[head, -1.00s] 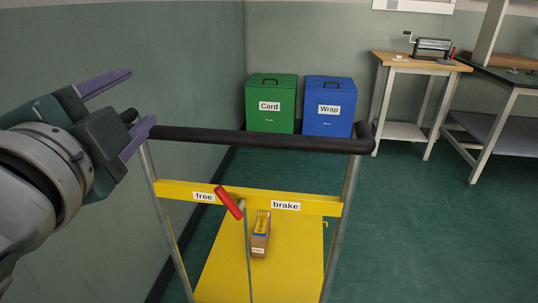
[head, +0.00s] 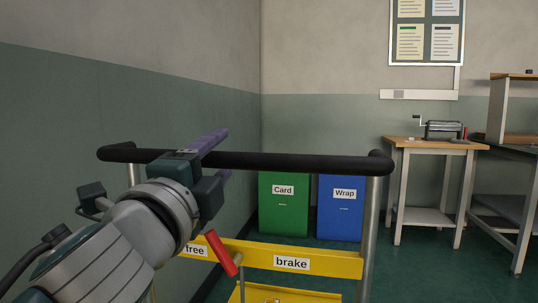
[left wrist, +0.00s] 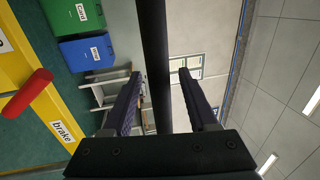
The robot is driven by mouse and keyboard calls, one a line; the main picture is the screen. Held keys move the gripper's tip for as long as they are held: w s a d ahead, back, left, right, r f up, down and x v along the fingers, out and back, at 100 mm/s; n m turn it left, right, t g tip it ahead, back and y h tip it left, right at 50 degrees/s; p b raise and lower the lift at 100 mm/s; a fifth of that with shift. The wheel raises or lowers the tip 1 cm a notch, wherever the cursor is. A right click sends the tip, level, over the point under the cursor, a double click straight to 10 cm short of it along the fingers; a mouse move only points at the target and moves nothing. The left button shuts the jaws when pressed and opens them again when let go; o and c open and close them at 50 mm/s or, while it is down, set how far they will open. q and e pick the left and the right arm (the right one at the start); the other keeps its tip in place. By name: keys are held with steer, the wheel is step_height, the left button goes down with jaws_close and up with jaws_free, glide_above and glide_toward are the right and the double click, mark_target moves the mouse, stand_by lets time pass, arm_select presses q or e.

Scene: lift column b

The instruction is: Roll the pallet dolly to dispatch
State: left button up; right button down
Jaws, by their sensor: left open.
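The pallet dolly has a yellow crossbar (head: 345,264) with "free" and "brake" labels and a black push handle (head: 300,161) above it. A red brake lever (head: 221,252) leans left, its upper end beside the "free" label; it also shows in the left wrist view (left wrist: 27,93). My left gripper (head: 219,156) is open at the handle, left of its middle. In the left wrist view the handle (left wrist: 154,65) runs between the two fingers, with gaps on both sides. The deck is mostly below the head view. My right gripper is not in view.
A green Card bin (head: 283,215) and a blue Wrap bin (head: 340,218) stand against the back wall ahead. A wooden-topped bench (head: 433,143) and a darker table (head: 510,150) stand at right. A wall runs close along the left. Green floor is clear between the bins and bench.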

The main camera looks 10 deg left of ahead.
arm_select(q)
steer(key=shift+w+d+r, duration=0.1)
steer(key=shift+w+r, duration=0.05)
steer(key=shift+w, duration=0.55)
steer(key=shift+w+r, duration=0.1)
steer(key=shift+w, duration=0.6)
steer(key=shift+c, duration=0.2)
jaws_close()
